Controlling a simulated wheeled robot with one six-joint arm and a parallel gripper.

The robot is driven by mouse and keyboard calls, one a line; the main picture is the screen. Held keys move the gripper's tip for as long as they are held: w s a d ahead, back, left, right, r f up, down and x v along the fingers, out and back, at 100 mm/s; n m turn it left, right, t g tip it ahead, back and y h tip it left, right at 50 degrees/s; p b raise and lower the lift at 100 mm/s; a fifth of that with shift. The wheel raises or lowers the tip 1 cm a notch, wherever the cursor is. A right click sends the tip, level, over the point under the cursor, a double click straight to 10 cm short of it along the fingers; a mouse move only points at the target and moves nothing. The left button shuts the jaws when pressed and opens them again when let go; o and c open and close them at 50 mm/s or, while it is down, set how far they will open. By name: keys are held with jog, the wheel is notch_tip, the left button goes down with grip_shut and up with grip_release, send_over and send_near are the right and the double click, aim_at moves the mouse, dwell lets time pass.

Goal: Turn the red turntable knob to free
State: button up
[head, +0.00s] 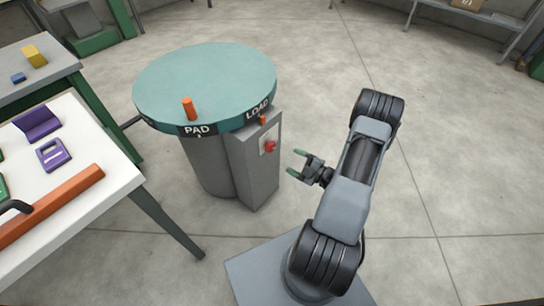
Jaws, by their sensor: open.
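The red turntable knob (270,147) sits on a light plate on the side of the grey control box (255,170), below the teal turntable (205,82). My gripper (293,163) is open and empty, with its green-tipped fingers pointing left. In the picture it is just right of and slightly below the knob, apart from it. I cannot tell the exact distance in depth. The markings around the knob are too small to read.
An orange peg (189,109) stands on the turntable near the PAD label; a small orange piece (263,120) is below LOAD. A white table (110,150) with purple parts and an orange bar is at left. Floor to the right is clear.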

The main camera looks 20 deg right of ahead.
aim_at(273, 148)
jog(key=w+a+f+m+b, duration=0.1)
jog(key=w, duration=0.3)
jog(key=w+a+f+m+h+b, duration=0.1)
jog(key=w, duration=0.3)
jog(key=w+a+f+m+t+b, duration=0.1)
jog(key=w+a, duration=0.1)
jog(key=w, duration=0.2)
jog(key=shift+h, duration=0.4)
jog(key=shift+c, duration=0.3)
jog(key=c, duration=0.9)
jog(key=shift+o, duration=0.2)
